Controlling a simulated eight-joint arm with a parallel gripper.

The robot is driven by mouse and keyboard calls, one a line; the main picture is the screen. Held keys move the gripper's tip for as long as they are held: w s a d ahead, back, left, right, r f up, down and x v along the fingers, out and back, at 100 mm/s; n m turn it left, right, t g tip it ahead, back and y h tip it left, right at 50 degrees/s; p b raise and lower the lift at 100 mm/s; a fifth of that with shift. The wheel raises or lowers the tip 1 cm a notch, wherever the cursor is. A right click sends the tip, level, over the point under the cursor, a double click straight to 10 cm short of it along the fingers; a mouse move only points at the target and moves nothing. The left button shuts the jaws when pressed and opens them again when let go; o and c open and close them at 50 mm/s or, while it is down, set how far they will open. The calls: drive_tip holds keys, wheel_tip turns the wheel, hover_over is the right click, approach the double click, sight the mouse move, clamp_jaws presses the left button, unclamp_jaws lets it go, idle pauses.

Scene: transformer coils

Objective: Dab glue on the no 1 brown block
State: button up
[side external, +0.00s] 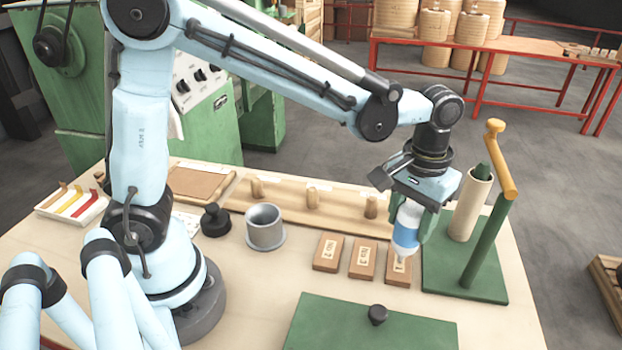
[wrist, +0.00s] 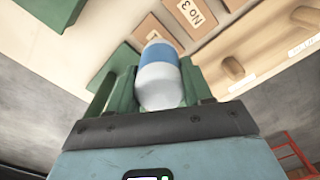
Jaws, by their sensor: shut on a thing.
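My gripper (side external: 410,228) is shut on a white bottle with a blue band (side external: 406,236), nozzle down. In the wrist view the bottle (wrist: 160,75) sits between the green fingers. The nozzle tip is at the rightmost brown block (side external: 397,280); I cannot tell whether it touches. The middle brown block (side external: 362,268) appears marked No 3, as the block (wrist: 190,14) beside the bottle does in the wrist view. The left brown block (side external: 327,262) seems marked No 2. I see no glue on the blocks.
A green stand with a post and yellow handle (side external: 487,225) is close right of my gripper. A wooden rail with pegs (side external: 335,203) runs behind the blocks. A grey cup (side external: 264,228) stands to the left. A green plate with a black knob (side external: 345,325) lies in front.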

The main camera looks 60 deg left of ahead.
drive_tip(key=shift+f, duration=0.15)
idle(0.4)
drive_tip(key=shift+r, duration=2.5)
